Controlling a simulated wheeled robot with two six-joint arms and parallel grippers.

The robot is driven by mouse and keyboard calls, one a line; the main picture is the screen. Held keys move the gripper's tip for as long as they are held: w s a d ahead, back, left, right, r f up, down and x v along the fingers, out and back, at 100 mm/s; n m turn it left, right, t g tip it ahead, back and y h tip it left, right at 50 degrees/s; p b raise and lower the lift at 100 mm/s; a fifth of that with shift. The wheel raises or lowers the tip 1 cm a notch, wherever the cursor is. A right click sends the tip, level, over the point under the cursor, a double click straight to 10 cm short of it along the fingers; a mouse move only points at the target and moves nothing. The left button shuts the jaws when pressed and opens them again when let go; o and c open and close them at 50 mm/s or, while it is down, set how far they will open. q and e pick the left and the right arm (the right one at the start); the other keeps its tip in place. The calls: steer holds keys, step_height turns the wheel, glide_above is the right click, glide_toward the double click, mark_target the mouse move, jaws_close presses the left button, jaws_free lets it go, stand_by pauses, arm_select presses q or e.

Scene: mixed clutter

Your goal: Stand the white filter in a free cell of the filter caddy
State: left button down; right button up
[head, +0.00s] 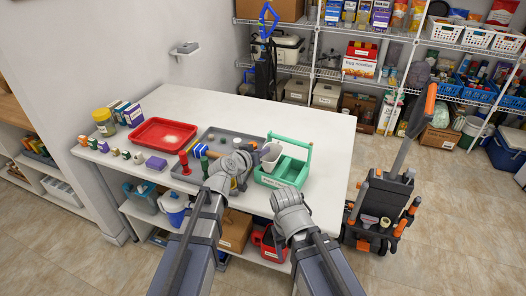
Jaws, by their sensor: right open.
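The green filter caddy (306,158) stands on the right front part of the white table, its handle raised over its cells. The white filter (271,154) is an open, cup-like piece, slightly tilted, at the caddy's left end. My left gripper (257,151) is at the filter's left side and appears shut on it; the fingers are small and partly hidden. I cannot tell whether the filter touches the caddy. My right gripper (288,196) is open and empty, in front of the caddy near the table's front edge.
A grey tray (220,134) with several small items lies left of the caddy, partly behind my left arm. A red tray (163,134), jars and small boxes stand farther left. The table (325,125) is clear behind and right of the caddy. A dark cart (380,205) stands at right.

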arm_select(q)
steer(key=shift+f, duration=0.3)
stand_by(0.4)
steer(key=c, duration=1)
jaws_free()
steer(key=p+v, duration=0.2)
steer(key=v, duration=0.5)
steer(key=shift+s+a+r+p, duration=0.15)
steer(key=shift+s+a+p, duration=0.05)
steer(key=shift+s+p, duration=0.15)
